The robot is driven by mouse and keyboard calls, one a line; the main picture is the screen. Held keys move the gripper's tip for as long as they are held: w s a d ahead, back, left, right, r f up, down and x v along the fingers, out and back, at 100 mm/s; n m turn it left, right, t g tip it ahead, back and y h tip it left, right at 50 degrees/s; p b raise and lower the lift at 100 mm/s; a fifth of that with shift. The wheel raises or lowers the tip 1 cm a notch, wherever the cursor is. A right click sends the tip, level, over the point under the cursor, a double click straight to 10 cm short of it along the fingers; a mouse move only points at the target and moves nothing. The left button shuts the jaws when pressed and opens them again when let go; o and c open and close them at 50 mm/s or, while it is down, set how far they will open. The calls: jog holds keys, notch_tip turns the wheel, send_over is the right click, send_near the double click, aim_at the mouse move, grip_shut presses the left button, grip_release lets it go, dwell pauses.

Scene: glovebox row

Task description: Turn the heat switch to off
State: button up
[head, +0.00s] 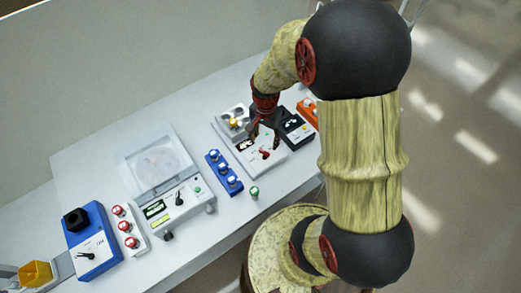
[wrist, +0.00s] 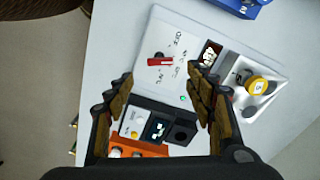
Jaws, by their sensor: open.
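A white device (head: 275,160) stands on the bench below my gripper. A red bar-shaped switch (wrist: 160,61) sits on its face, with small dark labels around it that are too small to read surely; it also shows in the head view (head: 265,154). In the wrist view the bar lies almost level across the picture. I cannot tell which label it points to. My gripper (head: 266,137) is open and empty above the device. In the wrist view its fingers (wrist: 160,88) are spread to either side, and the switch lies beyond the tips, apart from them.
Beside the device are a black unit (wrist: 158,128) and an orange one (wrist: 138,150). A yellow-capped item (wrist: 260,84) sits in the device's tray. A blue rack (head: 223,173), a clear-lidded machine (head: 180,199) and a blue mixer (head: 93,254) stand to the left.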

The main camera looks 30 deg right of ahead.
aim_at(264, 152)
jog(key=shift+f+b, duration=0.35)
jog(key=shift+f, duration=3.5)
jog(key=c, duration=0.3)
jog(key=c, duration=0.8)
jog(key=shift+c, duration=0.3)
